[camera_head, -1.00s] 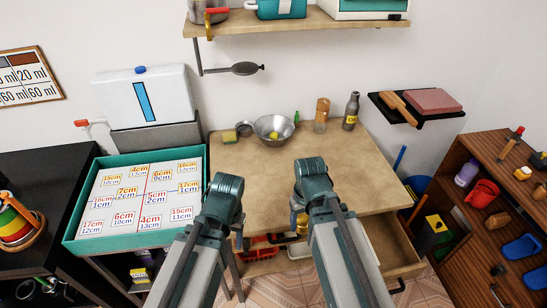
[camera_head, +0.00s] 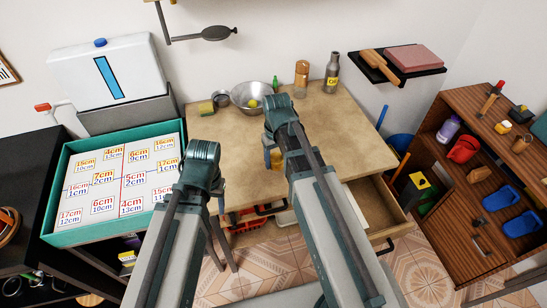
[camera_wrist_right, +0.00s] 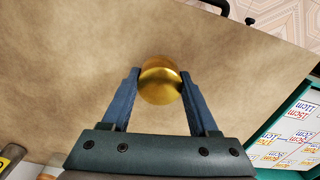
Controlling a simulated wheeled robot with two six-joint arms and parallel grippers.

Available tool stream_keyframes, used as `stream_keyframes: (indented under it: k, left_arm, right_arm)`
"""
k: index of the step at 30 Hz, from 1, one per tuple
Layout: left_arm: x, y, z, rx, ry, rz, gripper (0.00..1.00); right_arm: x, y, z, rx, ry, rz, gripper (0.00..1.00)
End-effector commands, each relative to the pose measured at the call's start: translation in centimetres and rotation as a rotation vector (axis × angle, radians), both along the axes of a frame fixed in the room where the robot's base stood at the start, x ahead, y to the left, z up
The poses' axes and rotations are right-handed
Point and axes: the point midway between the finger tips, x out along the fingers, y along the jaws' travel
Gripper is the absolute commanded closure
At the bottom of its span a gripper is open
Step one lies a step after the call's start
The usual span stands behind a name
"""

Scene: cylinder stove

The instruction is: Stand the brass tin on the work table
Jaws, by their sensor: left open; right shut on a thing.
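The brass tin (camera_wrist_right: 160,82) is a round, gold-coloured piece between the fingers of my right gripper (camera_wrist_right: 159,76), which is shut on it. In the head view a small part of the tin (camera_head: 276,157) shows beside my right wrist, over the work table (camera_head: 240,165). The tan tabletop lies behind the tin in the right wrist view; I cannot tell whether the tin touches it. My left gripper (camera_head: 202,160) is open and empty, near the table's front left corner; its fingers are mostly hidden by its own wrist.
A metal bowl (camera_head: 251,98), a bottle (camera_head: 302,76), a grey flask (camera_head: 332,72) and a sponge (camera_head: 206,107) stand along the table's back. A drawer (camera_head: 375,211) is open at the front right. A teal-rimmed board (camera_head: 66,232) is left. The tabletop's middle and right are clear.

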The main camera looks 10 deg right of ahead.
Motion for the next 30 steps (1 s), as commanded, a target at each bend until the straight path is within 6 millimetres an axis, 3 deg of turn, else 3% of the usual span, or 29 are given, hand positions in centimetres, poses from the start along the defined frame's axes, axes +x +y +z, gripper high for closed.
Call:
stream_keyframes:
  k: [7,13,19,30]
  left_arm:
    - [0.0,0.0,-0.1,0.0,0.0,0.0,0.42]
    - [0.0,0.0,-0.8,0.0,0.0,0.0,0.42]
    - [0.0,0.0,-3.9,0.0,0.0,0.0,0.42]
    - [0.0,0.0,-3.9,0.0,0.0,0.0,0.42]
  right_arm:
    - [0.6,0.0,-0.1,0.0,0.0,0.0,0.94]
    - [2.8,-0.2,-0.8,0.0,0.0,0.0,0.94]
    - [2.3,-0.3,-3.9,0.0,0.0,0.001,0.94]
    - [2.3,-0.4,-3.9,0.0,0.0,0.001,0.94]
